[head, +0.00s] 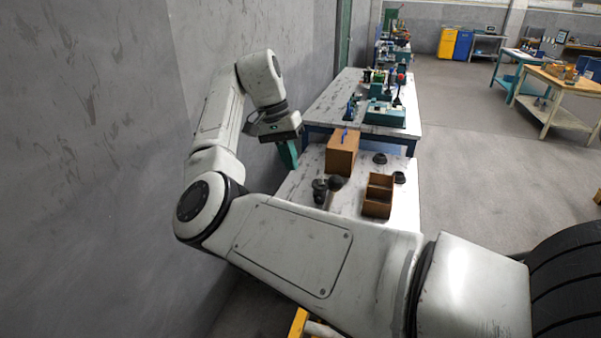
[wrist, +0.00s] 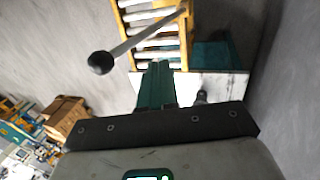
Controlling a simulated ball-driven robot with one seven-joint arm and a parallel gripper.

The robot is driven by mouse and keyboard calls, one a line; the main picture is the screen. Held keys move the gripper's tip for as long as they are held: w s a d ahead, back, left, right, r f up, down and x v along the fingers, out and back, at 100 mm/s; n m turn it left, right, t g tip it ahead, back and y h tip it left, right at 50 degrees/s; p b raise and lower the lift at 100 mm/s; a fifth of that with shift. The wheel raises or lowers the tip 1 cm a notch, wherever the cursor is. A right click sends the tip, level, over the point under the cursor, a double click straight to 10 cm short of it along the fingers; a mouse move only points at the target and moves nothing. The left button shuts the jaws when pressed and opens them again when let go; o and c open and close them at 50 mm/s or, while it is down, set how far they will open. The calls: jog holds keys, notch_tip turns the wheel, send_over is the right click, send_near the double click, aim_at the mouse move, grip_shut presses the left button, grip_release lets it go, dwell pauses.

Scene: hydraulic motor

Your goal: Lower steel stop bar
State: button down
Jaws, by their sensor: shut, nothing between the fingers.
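The steel stop bar (wrist: 150,33) is a grey rod with a black ball knob (wrist: 100,63) at its free end. In the wrist view it slants up to the right, across the end of a yellow-framed roller conveyor (wrist: 122,28). My gripper (wrist: 157,66) has teal fingers, shut and empty, just below the bar in that view; I see no contact. In the head view my gripper (head: 289,155) hangs beside the wall at the bench's left edge. A dark ball (head: 335,182) there may be the knob; my arm hides most of the bar.
A pale bench (head: 300,186) carries a closed brown box (head: 342,155), an open divided wooden box (head: 378,196) and small dark parts (head: 380,158). A grey wall (head: 245,40) stands close on the left. The floor (head: 470,160) right of the bench is clear.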

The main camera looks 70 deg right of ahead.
jog(key=s+f+p, duration=0.2)
jog(key=s+f, duration=0.4)
jog(key=f, duration=0.3)
jog(key=shift+s+d+f, duration=0.15)
jog(key=shift+s+d, duration=0.1)
jog(key=shift+s, duration=0.05)
